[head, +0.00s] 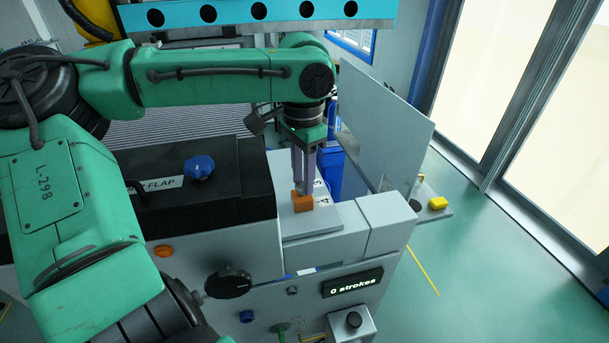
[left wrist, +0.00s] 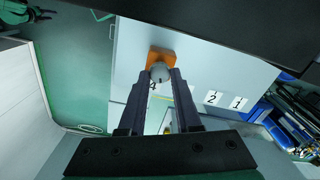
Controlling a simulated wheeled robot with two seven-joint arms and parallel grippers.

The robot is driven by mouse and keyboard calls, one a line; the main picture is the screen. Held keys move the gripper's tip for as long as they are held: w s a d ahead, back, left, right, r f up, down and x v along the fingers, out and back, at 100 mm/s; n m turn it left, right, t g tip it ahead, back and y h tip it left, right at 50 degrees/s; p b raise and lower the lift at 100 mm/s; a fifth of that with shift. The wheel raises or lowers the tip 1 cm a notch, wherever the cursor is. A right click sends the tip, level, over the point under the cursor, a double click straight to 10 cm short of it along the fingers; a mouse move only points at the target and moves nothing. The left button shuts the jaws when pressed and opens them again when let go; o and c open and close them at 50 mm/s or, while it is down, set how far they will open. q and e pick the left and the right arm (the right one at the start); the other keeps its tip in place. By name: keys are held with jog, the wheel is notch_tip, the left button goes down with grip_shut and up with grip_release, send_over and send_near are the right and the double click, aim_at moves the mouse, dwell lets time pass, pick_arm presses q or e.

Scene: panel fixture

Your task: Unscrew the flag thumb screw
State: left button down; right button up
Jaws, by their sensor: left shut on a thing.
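In the head view my left gripper (head: 302,186) points down at the pale top of the fixture, its fingers reaching an orange block (head: 302,203). In the left wrist view my left gripper (left wrist: 160,78) has its two dark fingertips closed around a small grey rounded part (left wrist: 160,72), which seems to be the flag thumb screw. The orange block (left wrist: 160,56) sits directly behind that part. The fingers hide the sides of the grey part. A green and black arm end (left wrist: 38,13) at the upper left looks like my right gripper; its jaws are too small to read.
Printed numbers (left wrist: 225,100) mark the pale panel. A black box (head: 215,215) with a blue knob (head: 200,168) stands left of the fingers. An upright grey plate (head: 385,125) stands to the right. A display (head: 352,284) reads "0 strokes". Green floor (head: 480,260) is open at right.

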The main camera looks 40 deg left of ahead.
pick_arm(q)
jog(key=n, duration=0.4)
jog(key=shift+s+f+n, duration=0.15)
jog(key=shift+f+n, duration=0.1)
jog(key=shift+n, duration=0.05)
jog(key=n, duration=0.3)
jog(key=shift+n, duration=0.4)
jog(key=n, duration=0.4)
jog(key=shift+n, duration=2.2)
jog(key=c, duration=0.6)
grip_release()
jog(key=shift+r, duration=0.2)
